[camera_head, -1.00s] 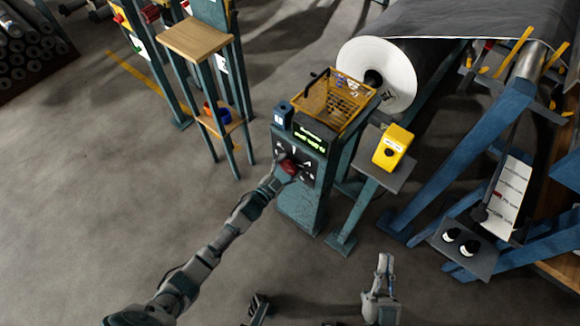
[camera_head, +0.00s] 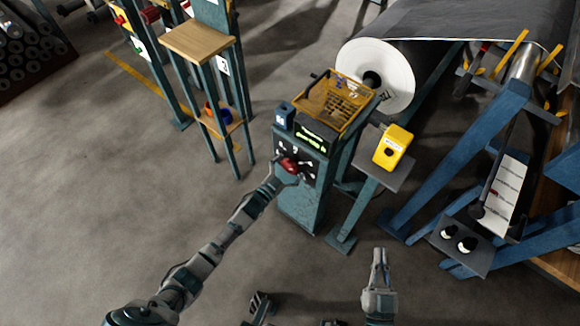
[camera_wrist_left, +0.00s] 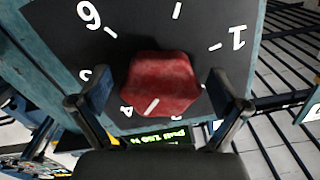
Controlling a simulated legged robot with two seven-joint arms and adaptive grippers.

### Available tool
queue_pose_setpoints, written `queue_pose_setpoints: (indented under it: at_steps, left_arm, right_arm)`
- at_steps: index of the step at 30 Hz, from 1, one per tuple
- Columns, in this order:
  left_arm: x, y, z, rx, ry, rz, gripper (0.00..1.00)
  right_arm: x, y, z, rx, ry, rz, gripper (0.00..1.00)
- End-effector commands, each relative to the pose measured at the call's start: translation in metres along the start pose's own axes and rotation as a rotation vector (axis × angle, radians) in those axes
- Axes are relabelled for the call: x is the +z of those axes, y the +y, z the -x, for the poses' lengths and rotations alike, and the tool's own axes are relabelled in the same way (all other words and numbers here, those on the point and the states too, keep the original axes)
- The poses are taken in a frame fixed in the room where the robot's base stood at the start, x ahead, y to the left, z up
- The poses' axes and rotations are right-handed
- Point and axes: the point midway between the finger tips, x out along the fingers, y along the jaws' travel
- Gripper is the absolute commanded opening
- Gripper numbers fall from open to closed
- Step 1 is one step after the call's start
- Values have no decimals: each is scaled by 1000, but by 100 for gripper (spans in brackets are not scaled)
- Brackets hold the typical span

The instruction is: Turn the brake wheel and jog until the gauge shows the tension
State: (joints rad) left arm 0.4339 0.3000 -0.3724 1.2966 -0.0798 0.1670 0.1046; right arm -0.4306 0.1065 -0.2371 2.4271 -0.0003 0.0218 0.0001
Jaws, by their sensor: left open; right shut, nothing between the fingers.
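The red brake wheel (camera_head: 288,165) is on the front panel of the blue-green post. In the left wrist view the red wheel (camera_wrist_left: 160,84) has a white mark and sits on a black dial (camera_wrist_left: 205,25) with white numbers. My left gripper (camera_head: 279,174) is open, with one finger on each side of the wheel; I cannot tell if they touch it. A yellow box with a black button (camera_head: 392,147) stands on a small stand. My right gripper (camera_head: 378,256) is shut and empty, low in front.
A yellow basket (camera_head: 338,98) sits on top of the post. A large grey roll (camera_head: 385,78) is behind it. A white scale board (camera_head: 506,192) hangs in the blue frame at right. A wooden-topped stand (camera_head: 200,42) is at left. Floor between is clear.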

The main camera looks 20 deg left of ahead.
Motion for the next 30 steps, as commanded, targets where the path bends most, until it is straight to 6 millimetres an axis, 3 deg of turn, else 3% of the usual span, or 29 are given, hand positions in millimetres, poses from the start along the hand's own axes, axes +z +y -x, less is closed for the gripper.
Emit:
queue_pose_setpoints:
  at_steps: [7, 15, 21, 30]
  left_arm:
    - [1, -1, 15, 0, -1, -1, 99]
    - [2, -1, 75, 1, -2, 0, 99]
    - [3, -1, 108, 1, -2, 1, 99]
    - [3, -1, 120, 0, 0, 2, 99]
  right_arm:
    - [-2, 0, 2, 0, 4, 1, 0]
    - [-2, 0, 1, 0, 4, 1, 0]
    - [-2, 0, 1, 0, 4, 1, 0]
    - [-2, 0, 1, 0, 3, 1, 0]
